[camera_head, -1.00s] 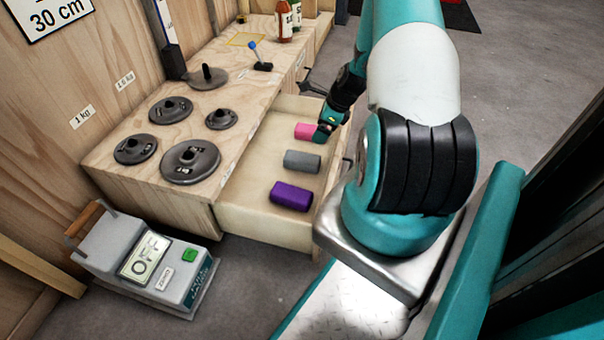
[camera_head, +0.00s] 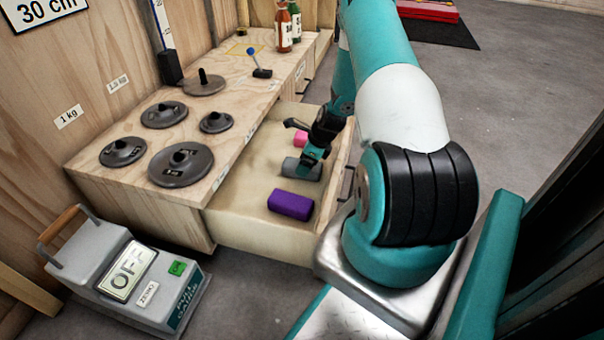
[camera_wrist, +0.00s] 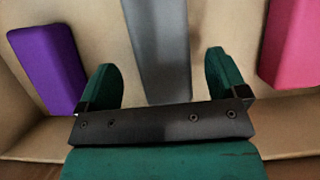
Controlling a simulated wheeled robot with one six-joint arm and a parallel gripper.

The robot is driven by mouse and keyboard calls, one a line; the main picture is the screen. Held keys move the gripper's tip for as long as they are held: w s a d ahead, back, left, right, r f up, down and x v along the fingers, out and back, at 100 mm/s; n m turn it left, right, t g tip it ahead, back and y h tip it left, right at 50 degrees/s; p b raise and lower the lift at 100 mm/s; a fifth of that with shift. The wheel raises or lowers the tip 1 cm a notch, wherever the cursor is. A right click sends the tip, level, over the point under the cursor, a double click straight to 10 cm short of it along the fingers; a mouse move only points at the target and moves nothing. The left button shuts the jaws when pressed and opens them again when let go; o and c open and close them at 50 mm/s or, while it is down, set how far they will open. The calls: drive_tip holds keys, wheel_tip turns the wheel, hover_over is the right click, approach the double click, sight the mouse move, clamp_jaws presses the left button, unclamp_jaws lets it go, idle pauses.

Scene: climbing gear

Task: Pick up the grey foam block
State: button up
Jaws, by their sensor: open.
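The grey foam block (camera_head: 296,168) lies in the open drawer, between a purple block and a pink block. In the wrist view the grey block (camera_wrist: 160,50) extends down between the two green fingers, with a gap on each side. My gripper (camera_head: 308,165) is open over the grey block and hides part of it in the head view. In the wrist view my gripper (camera_wrist: 163,80) has one finger on each side of the block, and nothing is held.
The purple block (camera_head: 290,205) and the pink block (camera_head: 300,139) lie on either side in the drawer (camera_head: 262,232). Dark weight discs (camera_head: 181,164) stand on the wooden bench top. A scale reading OFF (camera_head: 128,272) is on the floor.

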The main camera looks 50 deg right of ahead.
drive_tip(key=b+x, duration=0.2)
drive_tip(key=x, duration=0.2)
drive_tip(key=shift+d, duration=0.15)
drive_tip(key=shift+r, duration=0.1)
drive_tip(key=shift+c, duration=0.4)
drive_tip(key=c, duration=0.9)
drive_tip(key=shift+r, duration=0.1)
